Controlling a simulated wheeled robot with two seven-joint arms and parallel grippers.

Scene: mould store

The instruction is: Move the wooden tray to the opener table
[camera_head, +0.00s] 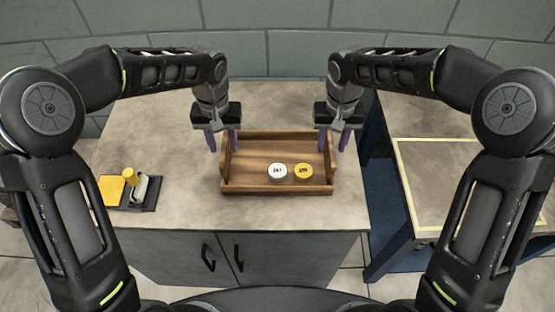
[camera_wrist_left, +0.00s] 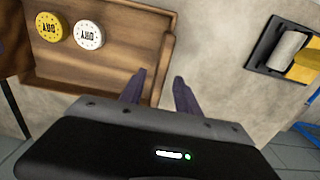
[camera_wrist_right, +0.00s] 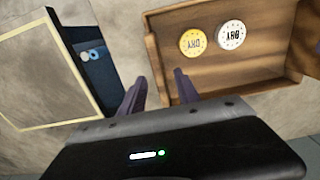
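The wooden tray (camera_head: 260,187) rests on the grey cabinet top in the middle of the head view. It holds a white round puck (camera_head: 277,171) and a yellow round puck (camera_head: 303,171). My left gripper (camera_head: 222,147) is open, its two fingers on either side of the tray's left end wall (camera_wrist_left: 160,72). My right gripper (camera_head: 334,146) is open, its fingers on either side of the right end wall (camera_wrist_right: 155,68). Neither gripper is closed on the wall. A table with a yellow border (camera_head: 403,185) and blue frame, likely the opener table, stands at the right.
A small dark holder (camera_head: 150,206) with a yellow pad and a brush-like item sits on the cabinet top at the left. A gap with a blue frame lies between the cabinet (camera_head: 290,262) and the bordered table. The visible part of that table's top is bare.

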